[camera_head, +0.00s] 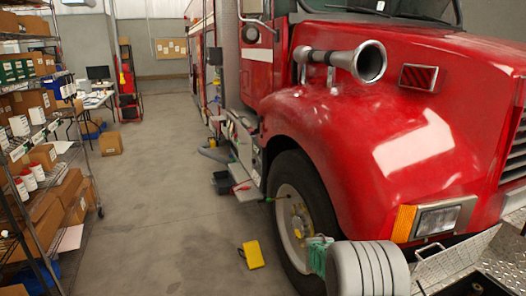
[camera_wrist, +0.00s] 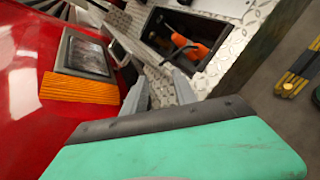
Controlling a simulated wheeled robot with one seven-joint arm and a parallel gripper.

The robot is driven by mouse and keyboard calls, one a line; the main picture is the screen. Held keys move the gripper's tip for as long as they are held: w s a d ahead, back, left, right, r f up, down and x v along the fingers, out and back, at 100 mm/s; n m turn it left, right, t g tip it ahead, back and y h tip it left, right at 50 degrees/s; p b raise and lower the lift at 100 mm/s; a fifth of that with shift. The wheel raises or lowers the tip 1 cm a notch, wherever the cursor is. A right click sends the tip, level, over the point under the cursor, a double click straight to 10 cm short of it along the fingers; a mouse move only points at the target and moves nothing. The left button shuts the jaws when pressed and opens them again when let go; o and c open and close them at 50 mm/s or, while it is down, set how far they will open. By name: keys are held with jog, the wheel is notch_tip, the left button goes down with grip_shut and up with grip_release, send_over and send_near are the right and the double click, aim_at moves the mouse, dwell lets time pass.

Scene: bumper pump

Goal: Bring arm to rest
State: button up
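My gripper (camera_wrist: 160,90) shows in the wrist view as two grey fingers. They are spread apart with nothing visible between them. They point toward the front bumper of the red truck, beside the headlight (camera_wrist: 85,53) and its orange marker (camera_wrist: 80,91). Whether the fingers touch the bumper cannot be told. In the head view, part of my arm shows at the bottom, in front of the truck's wheel; the fingers cannot be made out there.
The diamond-plate bumper (camera_wrist: 228,22) has an open compartment (camera_wrist: 157,20) holding an orange-handled tool (camera_wrist: 193,50). The red truck (camera_head: 400,130) fills the right side. A yellow object (camera_head: 252,254) lies on the floor. Loaded shelves (camera_head: 35,150) stand left. The aisle between is mostly clear.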

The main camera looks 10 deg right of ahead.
jog(key=s+a+f+m+g+y, duration=0.3)
jog(key=s+a+f+m+y, duration=0.3)
jog(key=s+a+f+m, duration=0.6)
jog(key=s+a+r+m+y, duration=0.1)
jog(key=s+a+r+y, duration=0.15)
jog(key=a, duration=0.25)
jog(key=s+a+r+m+y, duration=0.1)
jog(key=s+a, duration=0.2)
jog(key=a, duration=0.2)
jog(key=s+a+r+n+y, duration=0.2)
jog(key=s+a+r, duration=0.2)
jog(key=a+r, duration=0.35)
notch_tip(320, 180, up, 13)
jog(key=w+a+n+t, duration=0.1)
jog(key=w+a+t, duration=0.1)
jog(key=t, duration=0.4)
jog(key=shift+a, duration=0.15)
